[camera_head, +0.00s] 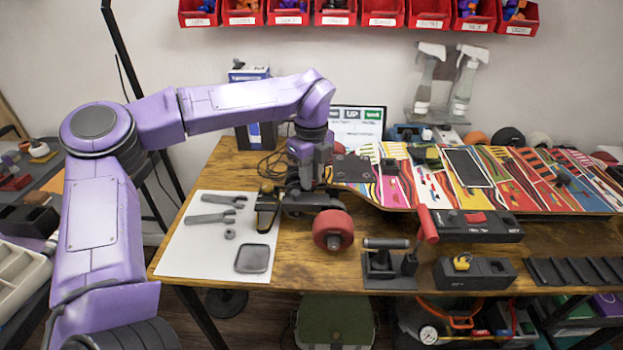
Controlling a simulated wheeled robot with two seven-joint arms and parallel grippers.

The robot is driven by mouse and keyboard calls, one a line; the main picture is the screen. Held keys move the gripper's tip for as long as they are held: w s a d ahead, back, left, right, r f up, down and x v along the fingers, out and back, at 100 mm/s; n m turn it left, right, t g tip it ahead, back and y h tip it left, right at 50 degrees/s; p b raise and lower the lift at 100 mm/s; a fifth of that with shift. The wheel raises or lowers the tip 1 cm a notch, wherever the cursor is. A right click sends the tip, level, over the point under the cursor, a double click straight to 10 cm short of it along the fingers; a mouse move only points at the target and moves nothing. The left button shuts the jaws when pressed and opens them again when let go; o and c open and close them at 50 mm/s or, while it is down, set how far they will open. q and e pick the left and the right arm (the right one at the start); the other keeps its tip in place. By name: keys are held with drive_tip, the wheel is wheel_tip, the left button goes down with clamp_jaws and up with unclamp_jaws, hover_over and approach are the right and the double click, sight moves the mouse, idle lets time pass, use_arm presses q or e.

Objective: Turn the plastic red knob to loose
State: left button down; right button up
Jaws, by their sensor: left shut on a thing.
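A red lever-like knob (428,225) stands tilted at the left end of a black box (480,232) on the wooden table. The box also has a flat red piece on top, and its small lettering is unreadable. My left gripper (307,185) points down at the left end of the skateboard (398,185), well left of the red knob and apart from it. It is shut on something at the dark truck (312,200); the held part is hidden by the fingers. A red wheel (333,231) sits just below the gripper. My right gripper is not in view.
A white mat (190,262) with wrenches lies at the left. A black clamp-like stand (388,266) and a black box with a yellow piece (474,272) stand at the front edge.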

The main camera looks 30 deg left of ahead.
use_arm(q)
drive_tip(key=shift+r, duration=0.1)
idle(0.4)
drive_tip(key=c, duration=1)
unclamp_jaws()
wheel_tip(320, 180, up, 10)
drive_tip(key=shift+r, duration=0.25)
